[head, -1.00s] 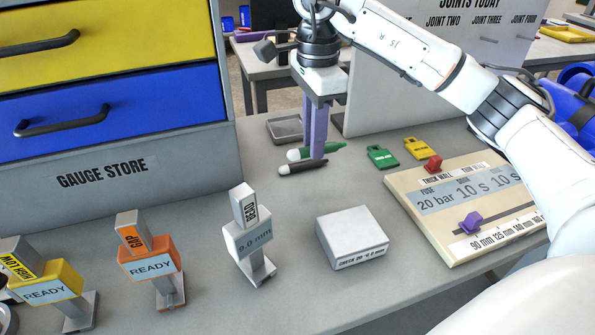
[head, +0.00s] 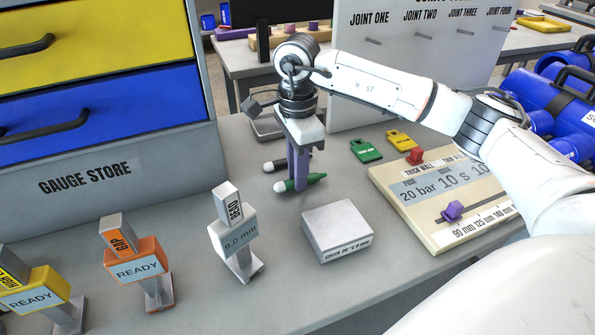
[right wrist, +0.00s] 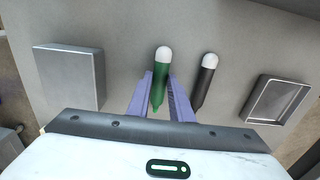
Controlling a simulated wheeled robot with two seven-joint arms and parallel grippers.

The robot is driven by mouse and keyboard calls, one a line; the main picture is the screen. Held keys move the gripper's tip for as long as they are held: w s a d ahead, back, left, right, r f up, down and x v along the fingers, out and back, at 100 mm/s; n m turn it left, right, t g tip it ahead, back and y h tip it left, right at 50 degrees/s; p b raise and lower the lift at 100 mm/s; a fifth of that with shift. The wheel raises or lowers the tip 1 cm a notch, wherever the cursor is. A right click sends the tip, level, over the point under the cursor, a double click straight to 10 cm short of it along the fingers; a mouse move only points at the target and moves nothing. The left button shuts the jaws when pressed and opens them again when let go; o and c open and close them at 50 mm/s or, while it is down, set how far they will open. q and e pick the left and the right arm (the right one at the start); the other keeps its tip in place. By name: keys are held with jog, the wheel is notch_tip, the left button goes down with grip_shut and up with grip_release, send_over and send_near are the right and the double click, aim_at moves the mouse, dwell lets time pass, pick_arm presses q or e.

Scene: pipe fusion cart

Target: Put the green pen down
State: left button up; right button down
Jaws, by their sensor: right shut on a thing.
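The green pen (head: 316,178) with a white end is between the purple fingers of my right gripper (head: 298,184), low over the grey bench in the head view. The fingers are shut on its middle. In the right wrist view the green pen (right wrist: 159,88) lies between the fingers (right wrist: 160,98), white end pointing up the picture. I cannot tell whether the pen touches the bench. A black pen (head: 282,162) with a white end lies on the bench just behind it, and shows to its right in the right wrist view (right wrist: 206,82). My left gripper is not in view.
A small grey tray (head: 266,131) stands behind the pens. A grey block (head: 339,228) lies in front, with a gauge (head: 235,235) to its left. Green (head: 366,150) and yellow tags (head: 401,141) and a beige panel (head: 440,205) are right. Bare bench surrounds the pens.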

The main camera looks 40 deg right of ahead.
jog(key=shift+f, duration=0.25)
jog(key=shift+f, duration=0.2)
jog(key=c, duration=1.6)
grip_release()
jog(key=shift+r, duration=0.1)
jog(key=r, duration=0.6)
jog(key=r+b, duration=0.1)
jog(key=r, duration=0.3)
jog(key=shift+s+d+r, duration=0.1)
jog(key=shift+s+d, duration=0.1)
jog(key=shift+s, duration=0.05)
